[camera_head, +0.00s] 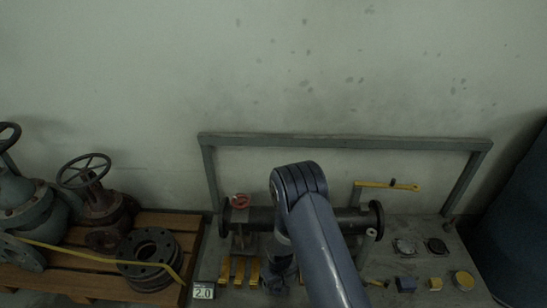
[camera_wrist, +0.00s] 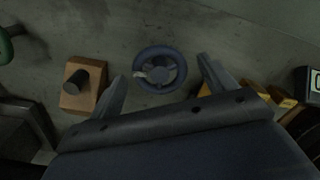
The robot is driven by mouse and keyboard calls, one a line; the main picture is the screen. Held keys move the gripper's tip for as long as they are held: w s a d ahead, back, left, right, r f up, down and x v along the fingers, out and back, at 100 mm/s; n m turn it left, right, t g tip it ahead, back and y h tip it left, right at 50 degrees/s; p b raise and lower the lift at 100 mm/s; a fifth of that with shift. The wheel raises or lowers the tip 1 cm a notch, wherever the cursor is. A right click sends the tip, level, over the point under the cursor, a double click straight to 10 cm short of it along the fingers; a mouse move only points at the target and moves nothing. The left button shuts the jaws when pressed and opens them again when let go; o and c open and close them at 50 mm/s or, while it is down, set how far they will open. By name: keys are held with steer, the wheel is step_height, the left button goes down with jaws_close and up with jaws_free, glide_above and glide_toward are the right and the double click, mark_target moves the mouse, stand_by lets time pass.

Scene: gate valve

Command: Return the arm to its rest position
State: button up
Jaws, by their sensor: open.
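In the wrist view, my gripper (camera_wrist: 161,69) is open, with its two fingers spread to either side of a dark blue handwheel (camera_wrist: 176,55). The wheel shows between the fingertips and nothing is clamped; I cannot tell how far it lies below them. In the head view, my arm (camera_head: 318,240) rises from the bottom edge, bends at the top and reaches down in front of a dark horizontal pipe (camera_head: 262,218). The gripper end is low, around the dark parts under the pipe, and its fingers are not clear there.
A grey frame (camera_head: 340,142) stands behind the pipe, with a yellow lever (camera_head: 388,185) at right. Yellow blocks (camera_head: 239,270) stand beside the gripper. A pallet (camera_head: 170,222) with valves and flanges is at left. In the wrist view, a block (camera_wrist: 75,98) is left.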

steer(key=m+p, duration=0.2)
steer(key=m, duration=0.4)
steer(key=m+p, duration=0.2)
steer(key=m, duration=0.4)
steer(key=shift+r+m+p, duration=0.3)
steer(key=shift+r+p, duration=0.05)
steer(key=shift+r, duration=0.05)
steer(key=shift+d+r, duration=0.1)
